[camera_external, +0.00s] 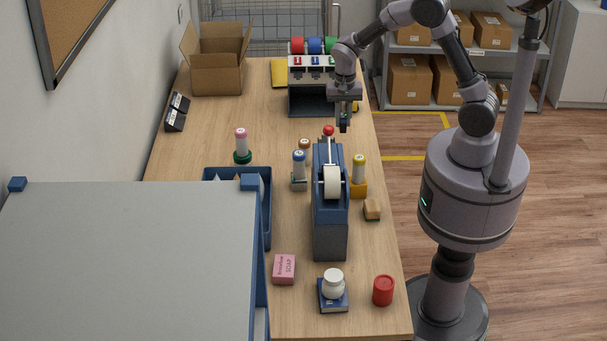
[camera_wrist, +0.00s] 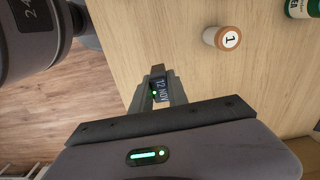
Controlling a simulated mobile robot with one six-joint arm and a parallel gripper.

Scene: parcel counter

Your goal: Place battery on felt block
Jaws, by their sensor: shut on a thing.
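My gripper (camera_external: 344,112) is shut on the battery (camera_external: 344,124), a small dark block, and holds it above the right edge of the counter, just in front of the rack of coloured rolls. A small tan block with a darker side (camera_external: 372,209) lies at the counter's right edge, beside the tape dispenser. It may be the felt block; I cannot tell its material.
The blue-grey tape dispenser (camera_external: 330,230) stands mid-counter, with capped cylinders in coloured bases around it. A brown cylinder with a numbered white top (camera_wrist: 230,38) is close by. The rack (camera_external: 308,95) stands behind. Pink soap (camera_external: 284,268) and a red cup (camera_external: 383,290) are in front.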

